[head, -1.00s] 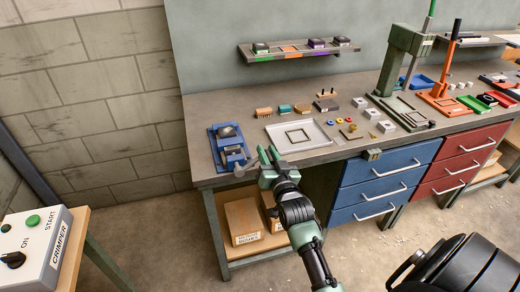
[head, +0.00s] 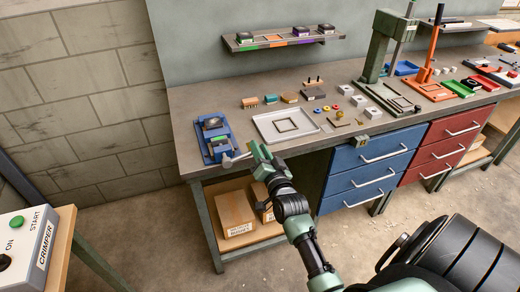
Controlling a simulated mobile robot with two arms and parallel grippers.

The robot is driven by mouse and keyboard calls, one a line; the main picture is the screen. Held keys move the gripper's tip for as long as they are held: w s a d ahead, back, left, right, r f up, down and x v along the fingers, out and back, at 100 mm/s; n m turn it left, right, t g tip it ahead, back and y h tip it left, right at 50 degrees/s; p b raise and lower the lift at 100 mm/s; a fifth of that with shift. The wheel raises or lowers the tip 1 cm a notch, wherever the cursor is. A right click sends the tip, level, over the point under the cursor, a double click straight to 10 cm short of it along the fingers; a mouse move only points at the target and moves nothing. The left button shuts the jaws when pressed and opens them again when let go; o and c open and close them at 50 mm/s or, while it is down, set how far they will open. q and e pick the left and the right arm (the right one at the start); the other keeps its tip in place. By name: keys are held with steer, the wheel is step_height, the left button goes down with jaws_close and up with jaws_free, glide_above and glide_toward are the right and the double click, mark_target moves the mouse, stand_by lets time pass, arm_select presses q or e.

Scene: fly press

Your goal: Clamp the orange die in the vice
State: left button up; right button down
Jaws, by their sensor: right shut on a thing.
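The blue vice (head: 217,152) stands at the left front corner of the workbench. A dark-topped block (head: 212,122) sits at its back part, with a dark jaw and a small green patch nearer the front. I cannot make out orange on the block, so I cannot tell whether it is the orange die. A grey vice handle (head: 236,159) sticks out to the right at the front. My right gripper (head: 258,160) is shut at the outer end of this handle, just off the bench edge. Its fingertips are small and partly hidden. My left gripper is not in view.
A wall shelf (head: 285,41) carries dark dies over coloured marks; its orange mark (head: 273,38) is bare. A pale tray (head: 262,132), small blocks and a green press (head: 383,50) stand right of the vice. Blue drawers (head: 365,180) and boxes (head: 235,214) are below.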

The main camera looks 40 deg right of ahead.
steer(key=shift+s+a+f, duration=0.1)
steer(key=shift+a+f, duration=0.1)
steer(key=shift+f, duration=0.4)
steer(key=c, duration=1.3)
jaws_free()
steer(key=shift+o, duration=0.2)
steer(key=shift+r, duration=0.3)
steer(key=b+v, duration=0.1)
steer(key=v, duration=0.6)
steer(key=shift+s+a, duration=0.2)
steer(key=shift+s, duration=0.1)
